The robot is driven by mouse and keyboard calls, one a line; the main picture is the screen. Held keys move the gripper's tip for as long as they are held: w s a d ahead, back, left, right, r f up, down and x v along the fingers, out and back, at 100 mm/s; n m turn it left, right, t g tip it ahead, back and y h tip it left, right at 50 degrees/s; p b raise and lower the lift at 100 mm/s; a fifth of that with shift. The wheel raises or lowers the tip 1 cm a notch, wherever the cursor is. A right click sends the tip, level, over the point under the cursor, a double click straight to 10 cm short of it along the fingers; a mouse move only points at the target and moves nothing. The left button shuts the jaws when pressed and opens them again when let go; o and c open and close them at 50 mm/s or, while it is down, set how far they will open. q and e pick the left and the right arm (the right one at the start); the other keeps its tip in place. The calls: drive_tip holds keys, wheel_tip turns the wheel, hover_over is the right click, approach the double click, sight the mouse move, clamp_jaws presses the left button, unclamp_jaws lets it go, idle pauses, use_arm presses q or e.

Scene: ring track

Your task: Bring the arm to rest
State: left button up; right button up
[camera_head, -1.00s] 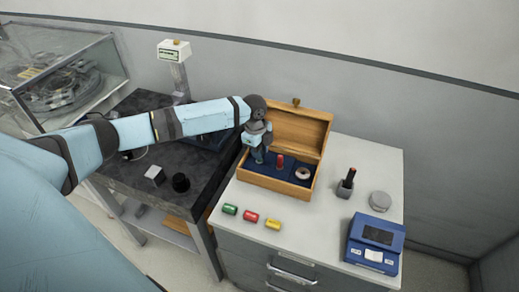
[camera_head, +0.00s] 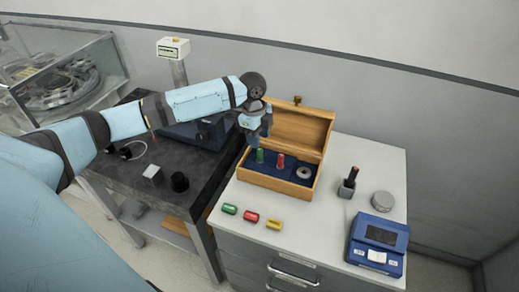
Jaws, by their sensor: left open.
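My left arm comes in from the left. Its gripper (camera_head: 253,140) is over the left part of the open wooden box (camera_head: 277,188), above and a little left of a green piece (camera_head: 259,156). The gripper is open and holds nothing that I can see; its fingertips are small in the picture. The green piece stands upright in the blue insert of the box, beside a red piece (camera_head: 281,161). A pale ring-shaped thing (camera_head: 304,172) lies at the right of the insert. My right gripper does not show.
Green (camera_head: 230,209), red (camera_head: 251,217) and yellow (camera_head: 274,224) pieces lie in front of the box. A dark holder (camera_head: 346,188), a grey round tin (camera_head: 382,200) and a blue device (camera_head: 377,244) stand to the right. A dark bench (camera_head: 205,178) with a post is at left.

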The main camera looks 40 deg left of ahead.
use_arm(q)
wheel_tip(320, 180, up, 7)
drive_tip(key=s+d+f+n, duration=0.1)
drive_tip(key=s+d+f, duration=0.3)
drive_tip(key=d, duration=0.1)
drive_tip(key=s+d+f+n+t+h, duration=0.1)
drive_tip(key=s+d+f, duration=0.2)
drive_tip(key=s+d, duration=0.2)
drive_tip(key=s+d+f+n, duration=0.1)
drive_tip(key=s+d+f, duration=0.3)
drive_tip(key=d, duration=0.1)
drive_tip(key=shift+s+f+n+t, duration=0.3)
drive_tip(key=shift+s+n, duration=0.1)
drive_tip(key=s+a+n+t+y, duration=0.1)
drive_tip(key=s+a+n, duration=0.1)
drive_tip(key=s+n, duration=0.55)
drive_tip(key=s+a+n+t+y, duration=0.15)
drive_tip(key=s+n, duration=0.25)
drive_tip(key=s, duration=0.7)
drive_tip(key=w+d+f+t+h+p, duration=0.3)
drive_tip(key=w+d+f+t+p, duration=0.2)
drive_tip(key=f, duration=0.4)
drive_tip(key=shift+w+d+m+t, duration=0.35)
drive_tip(key=shift+w+t, duration=0.1)
drive_tip(key=shift+t, duration=0.5)
drive_tip(key=shift+r, duration=0.1)
